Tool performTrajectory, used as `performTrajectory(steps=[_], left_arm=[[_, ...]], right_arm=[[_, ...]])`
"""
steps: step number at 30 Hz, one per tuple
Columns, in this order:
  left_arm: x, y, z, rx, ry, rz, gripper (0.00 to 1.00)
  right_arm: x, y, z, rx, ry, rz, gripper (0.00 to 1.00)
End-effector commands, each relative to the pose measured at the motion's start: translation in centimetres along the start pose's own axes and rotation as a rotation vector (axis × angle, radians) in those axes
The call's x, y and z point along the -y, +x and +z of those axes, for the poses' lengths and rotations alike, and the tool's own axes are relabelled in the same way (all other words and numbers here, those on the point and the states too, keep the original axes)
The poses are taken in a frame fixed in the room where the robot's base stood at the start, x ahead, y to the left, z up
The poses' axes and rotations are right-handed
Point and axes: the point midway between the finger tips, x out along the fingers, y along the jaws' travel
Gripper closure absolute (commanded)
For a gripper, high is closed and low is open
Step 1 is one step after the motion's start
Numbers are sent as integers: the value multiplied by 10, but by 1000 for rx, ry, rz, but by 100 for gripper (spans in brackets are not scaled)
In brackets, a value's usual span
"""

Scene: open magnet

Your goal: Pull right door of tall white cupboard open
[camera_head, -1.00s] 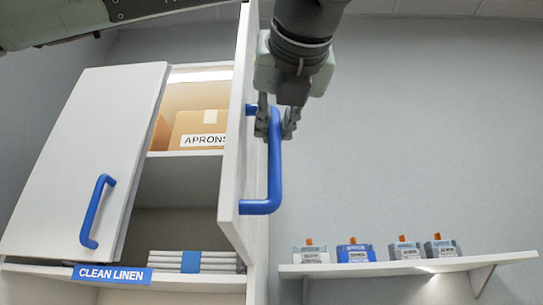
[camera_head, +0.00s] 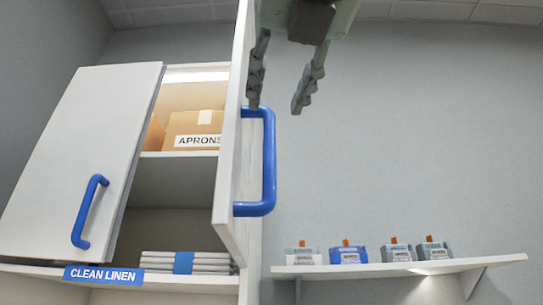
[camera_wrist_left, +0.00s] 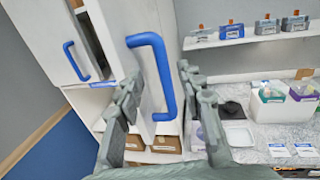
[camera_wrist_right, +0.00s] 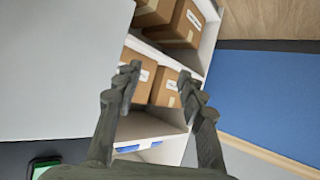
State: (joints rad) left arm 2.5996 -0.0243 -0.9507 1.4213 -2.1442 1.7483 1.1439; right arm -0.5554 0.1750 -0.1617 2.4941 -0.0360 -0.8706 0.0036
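The tall white cupboard's right door (camera_head: 232,150) stands open, swung outward and seen nearly edge-on. Its blue handle (camera_head: 269,165) faces right. My left gripper (camera_head: 277,103) is open above the top of that handle, apart from it and empty. In the left wrist view the blue handle (camera_wrist_left: 158,75) shows between the open fingers (camera_wrist_left: 158,90). The left door (camera_head: 80,160), with its own blue handle (camera_head: 88,212), stands slightly ajar. My right gripper (camera_wrist_right: 158,88) shows only in its wrist view, open and empty, with cardboard boxes (camera_wrist_right: 165,88) on a shelf beyond it.
Inside the cupboard are an APRONS box (camera_head: 193,131) and folded linen (camera_head: 185,262). A CLEAN LINEN label (camera_head: 103,275) is on the shelf edge below.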

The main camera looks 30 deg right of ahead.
Motion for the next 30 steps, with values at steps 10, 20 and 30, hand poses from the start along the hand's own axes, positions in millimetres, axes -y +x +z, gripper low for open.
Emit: performTrajectory(steps=[10,20,30], left_arm=[[0,-39,0,0,0,-1,62],[0,-40,0,0,0,-1,62],[0,-40,0,0,0,0,62]], right_arm=[[0,0,0,-1,1,1,60],[0,0,0,-1,1,1,60],[0,0,0,-1,1,0,60]])
